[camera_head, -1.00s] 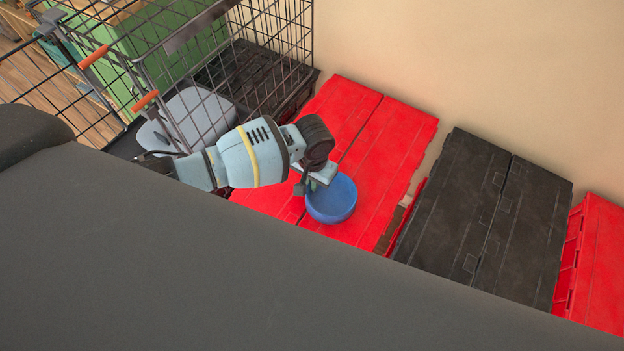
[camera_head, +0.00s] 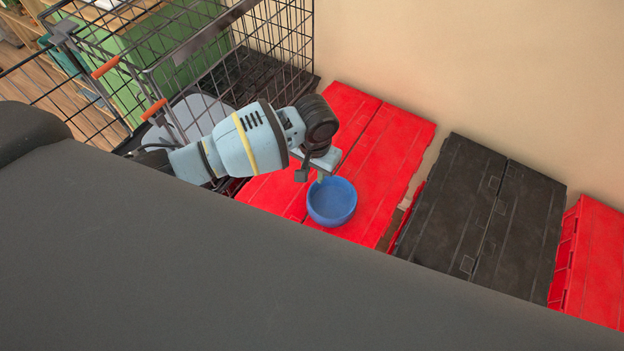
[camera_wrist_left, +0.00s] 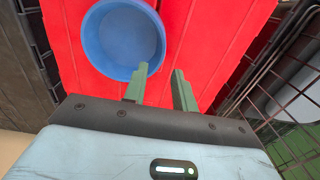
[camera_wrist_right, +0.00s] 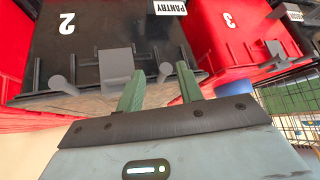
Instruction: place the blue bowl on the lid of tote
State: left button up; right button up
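The blue bowl (camera_head: 331,203) sits upright on the red tote lid (camera_head: 385,160). In the left wrist view the bowl (camera_wrist_left: 122,38) is at the upper left, on the red lid (camera_wrist_left: 205,40). My left gripper (camera_head: 321,178) is at the bowl's back-left rim. In its wrist view the left gripper's fingers (camera_wrist_left: 160,88) are apart with nothing between them; one finger overlaps the bowl's rim in the picture, and I cannot tell whether it touches. My right gripper (camera_wrist_right: 160,88) is open and empty in front of a black tote (camera_wrist_right: 110,30) marked 2 and PANTRY.
A black-lidded tote (camera_head: 480,215) and another red tote (camera_head: 592,260) stand to the right along the wall. A wire cart (camera_head: 190,75) is close behind my left arm. The right wrist view shows a red tote (camera_wrist_right: 235,35) marked 3.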

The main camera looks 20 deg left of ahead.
pick_arm(q)
jog(key=shift+r+p, duration=0.3)
jog(key=shift+r, duration=2)
jog(key=shift+s+f, duration=0.1)
jog(key=s+d+f+t+h, duration=0.4)
jog(key=s+d+f+h, duration=0.25)
jog(key=s+d, duration=0.4)
jog(key=s+a+f+t+y, duration=0.2)
jog(key=s+a, duration=0.5)
jog(key=s, duration=0.4)
jog(key=s+a+f+t+y, duration=0.1)
jog(key=s+a+f, duration=0.3)
jog(key=s+a, duration=0.4)
jog(key=s+y, duration=0.1)
jog(key=s, duration=0.2)
jog(key=shift+s+a+f+t, duration=0.15)
jog(key=shift+a+f+t, duration=0.1)
jog(key=shift+t, duration=0.15)
